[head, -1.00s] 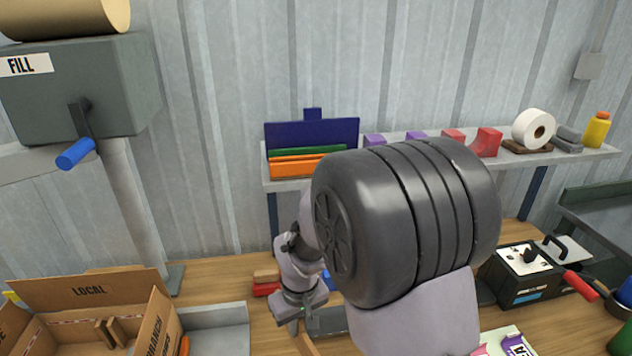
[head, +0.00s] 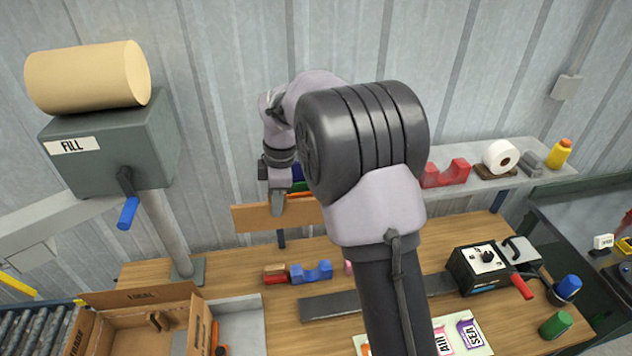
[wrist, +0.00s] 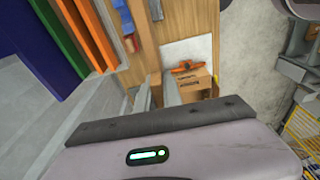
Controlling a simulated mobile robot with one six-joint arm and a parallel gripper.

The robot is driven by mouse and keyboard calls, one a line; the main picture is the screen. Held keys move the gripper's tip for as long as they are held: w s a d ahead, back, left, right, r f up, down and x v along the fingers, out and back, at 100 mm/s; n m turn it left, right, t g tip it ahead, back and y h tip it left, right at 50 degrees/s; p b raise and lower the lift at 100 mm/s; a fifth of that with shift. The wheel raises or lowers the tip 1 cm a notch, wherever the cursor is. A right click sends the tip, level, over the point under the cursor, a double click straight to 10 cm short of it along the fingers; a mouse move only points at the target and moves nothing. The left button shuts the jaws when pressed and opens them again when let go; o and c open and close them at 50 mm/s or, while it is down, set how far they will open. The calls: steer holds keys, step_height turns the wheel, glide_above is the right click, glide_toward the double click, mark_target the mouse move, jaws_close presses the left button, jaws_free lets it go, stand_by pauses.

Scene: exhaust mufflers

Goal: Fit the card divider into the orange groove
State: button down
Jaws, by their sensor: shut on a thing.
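My gripper (head: 278,206) is shut on a tan card divider (head: 250,219), a flat board held level, long side left to right, in front of the wall shelf. Behind it on the shelf, the orange groove (head: 301,196) shows only as a small strip. Green and blue parts (head: 297,172) beside it are mostly hidden by my wrist and the divider. In the wrist view, the orange pieces (wrist: 85,30) stand at upper left beside green and blue ones. I cannot tell whether the divider touches the groove.
The shelf holds red blocks (head: 446,173), a white roll (head: 501,156) and a yellow bottle (head: 559,153) to the right. A grey machine marked FILL (head: 105,150) stands at left. Below are an open cardboard box (head: 140,300), a blue block (head: 312,272) and a black device (head: 484,270).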

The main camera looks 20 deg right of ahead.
steer(key=shift+w+d+r, duration=0.2)
steer(key=shift+w+r, duration=0.05)
steer(key=shift+r, duration=0.2)
steer(key=shift+w+d+f+p, duration=1)
steer(key=shift+w+d, duration=0.45)
steer(key=shift+d, duration=0.7)
steer(key=shift+w+d+f+p, duration=0.75)
steer(key=shift+w+d+p, duration=0.55)
steer(key=shift+d, duration=0.85)
steer(key=shift+w+d+f+p, duration=0.95)
steer(key=shift+w+d, duration=0.6)
steer(key=shift+d, duration=0.6)
steer(key=shift+f, duration=0.1)
steer(key=c, duration=1.5)
jaws_free()
